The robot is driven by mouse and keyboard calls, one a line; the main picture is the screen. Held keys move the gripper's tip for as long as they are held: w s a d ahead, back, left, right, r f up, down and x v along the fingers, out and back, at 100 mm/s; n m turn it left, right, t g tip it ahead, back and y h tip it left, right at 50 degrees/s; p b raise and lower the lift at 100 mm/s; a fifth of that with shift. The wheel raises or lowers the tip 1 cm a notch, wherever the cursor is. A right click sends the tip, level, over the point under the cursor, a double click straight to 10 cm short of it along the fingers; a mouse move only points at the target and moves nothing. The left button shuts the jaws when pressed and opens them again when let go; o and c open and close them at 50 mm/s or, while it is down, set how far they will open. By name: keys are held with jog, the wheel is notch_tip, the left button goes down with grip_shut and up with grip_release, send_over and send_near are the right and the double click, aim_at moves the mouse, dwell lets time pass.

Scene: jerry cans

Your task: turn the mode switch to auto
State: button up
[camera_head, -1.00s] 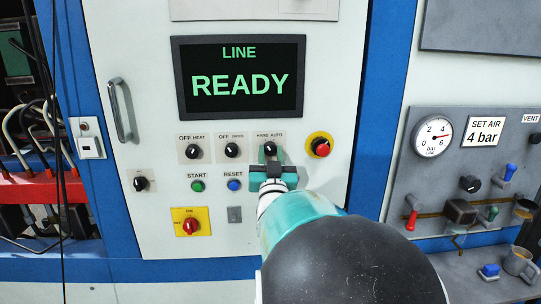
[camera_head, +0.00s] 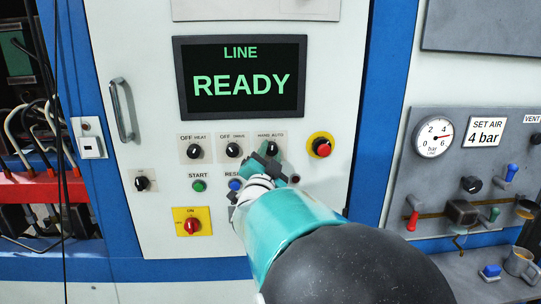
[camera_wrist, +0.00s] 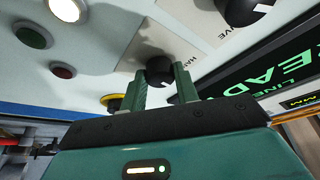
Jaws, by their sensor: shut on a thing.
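The mode switch is a black knob (camera_head: 272,150) under the HAND AUTO label, on the white cabinet door below the screen. My gripper (camera_head: 274,154) is at this knob, tilted, with its fingers on either side of it. In the wrist view, the knob (camera_wrist: 160,70) sits between the two green fingertips (camera_wrist: 158,84), which are shut on it. The fingers and wrist hide part of the knob and the panel just below it. The knob's pointer direction is hard to read.
A red emergency button (camera_head: 321,147) on a yellow ring is close to the right. The OFF DRIVE knob (camera_head: 233,150) is close to the left. The blue RESET button (camera_head: 236,184) is near my wrist. The screen (camera_head: 240,78) above reads LINE READY.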

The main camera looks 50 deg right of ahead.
jog(key=shift+r+m+g+y, duration=0.15)
jog(key=shift+m+g, duration=0.4)
jog(key=shift+m, duration=0.75)
jog(key=shift+r+m+g+y, duration=0.15)
jog(key=shift+m+g, duration=0.4)
jog(key=shift+m, duration=0.75)
jog(key=shift+f, duration=0.1)
jog(key=o, duration=1)
jog(key=shift+c, duration=0.2)
jog(key=shift+a, duration=0.1)
jog(key=v, duration=1.3)
jog(key=shift+a, duration=0.35)
jog(key=shift+s, duration=0.1)
